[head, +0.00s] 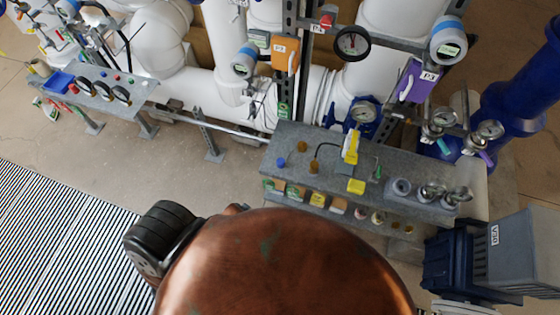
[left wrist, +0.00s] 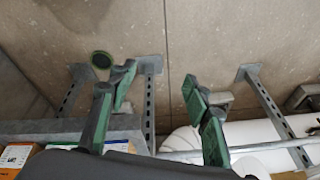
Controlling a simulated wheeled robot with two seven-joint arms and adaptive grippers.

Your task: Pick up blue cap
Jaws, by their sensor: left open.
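A small blue cap (head: 281,162) stands on the left part of the grey bench top (head: 300,140) in the head view, close to two brown caps (head: 302,147). The blue cap does not show in the left wrist view. My left gripper (left wrist: 158,82) shows in the left wrist view with its two green fingers wide apart and nothing between them. Behind the fingers are the floor and metal bench legs. The left gripper's fingers are not visible in the head view. My right gripper is in neither view.
White pipes (head: 225,95) run behind. A blue tray (head: 57,82) sits far left. The floor left of the bench is clear.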

